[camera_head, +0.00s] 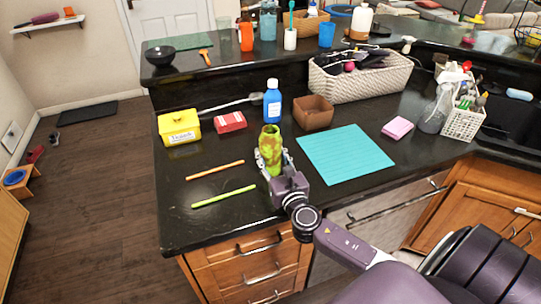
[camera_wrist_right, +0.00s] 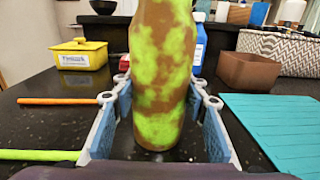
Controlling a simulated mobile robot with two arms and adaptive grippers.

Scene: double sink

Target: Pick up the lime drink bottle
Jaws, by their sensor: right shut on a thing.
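The lime drink bottle (camera_head: 270,141), mottled green and brown, stands upright at the front of the dark counter (camera_head: 225,220). My right gripper (camera_head: 273,163) reaches it from the front right and is shut on its lower part, one finger on each side. In the right wrist view the bottle (camera_wrist_right: 160,75) stands between the blue-padded fingers (camera_wrist_right: 158,105), and its top is cut off by the frame. I cannot tell whether its base touches the counter. My left gripper is in neither view.
A blue bottle (camera_head: 272,102) and a brown box (camera_head: 314,113) stand behind the bottle. A yellow box (camera_head: 179,128) and a red box (camera_head: 230,122) are behind left. Orange (camera_head: 215,170) and green sticks (camera_head: 224,196) lie left. A teal mat (camera_head: 345,152) lies right.

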